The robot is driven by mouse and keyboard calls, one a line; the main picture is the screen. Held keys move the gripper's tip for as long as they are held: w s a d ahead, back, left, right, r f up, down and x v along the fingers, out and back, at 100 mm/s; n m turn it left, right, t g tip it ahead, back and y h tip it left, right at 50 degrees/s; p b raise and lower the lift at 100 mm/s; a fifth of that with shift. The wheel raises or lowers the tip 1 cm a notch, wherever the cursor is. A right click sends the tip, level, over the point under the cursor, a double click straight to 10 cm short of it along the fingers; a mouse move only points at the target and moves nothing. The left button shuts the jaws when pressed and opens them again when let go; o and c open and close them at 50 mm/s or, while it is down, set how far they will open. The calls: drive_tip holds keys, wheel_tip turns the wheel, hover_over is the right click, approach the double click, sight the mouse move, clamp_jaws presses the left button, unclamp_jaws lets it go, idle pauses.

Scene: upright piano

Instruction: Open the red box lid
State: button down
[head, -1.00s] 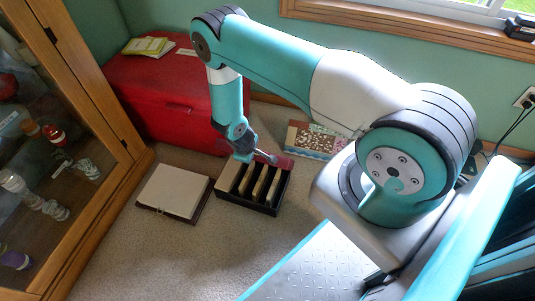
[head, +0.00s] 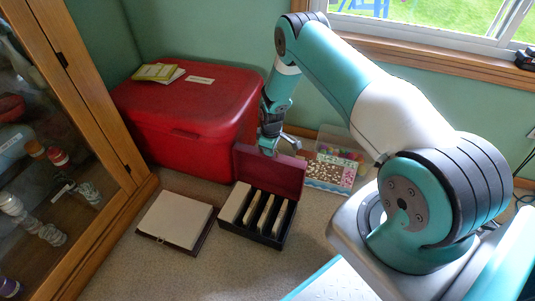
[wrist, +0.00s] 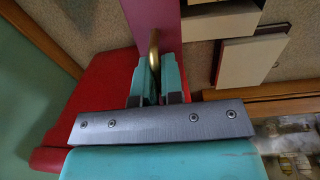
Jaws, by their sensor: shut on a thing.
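The small black box (head: 253,238) sits on the carpet with its compartments exposed. Its dark red lid (head: 282,178) stands up along the far edge, with its inner face toward the head camera. In the wrist view the lid (wrist: 150,15) shows as a purple-red panel with a brass handle (wrist: 154,48). My gripper (head: 268,148) is at the lid's upper edge. In the wrist view my gripper (wrist: 155,78) has its teal fingers closed around the handle. The handle's far end is hidden between the fingers.
A large closed red chest (head: 190,125) stands behind, with booklets (head: 158,73) on top. A cream-topped flat box (head: 176,219) lies left of the black box. A patterned box (head: 330,170) is right of the lid. A glass cabinet (head: 105,130) borders the left; carpet in front is free.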

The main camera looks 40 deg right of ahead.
idle(0.4)
drive_tip(key=c, duration=1.6)
unclamp_jaws()
drive_tip(key=shift+o, duration=0.2)
wheel_tip(320, 180, up, 17)
drive_tip(key=s+p, duration=0.1)
drive_tip(key=p, duration=0.4)
drive_tip(key=shift+r, duration=0.15)
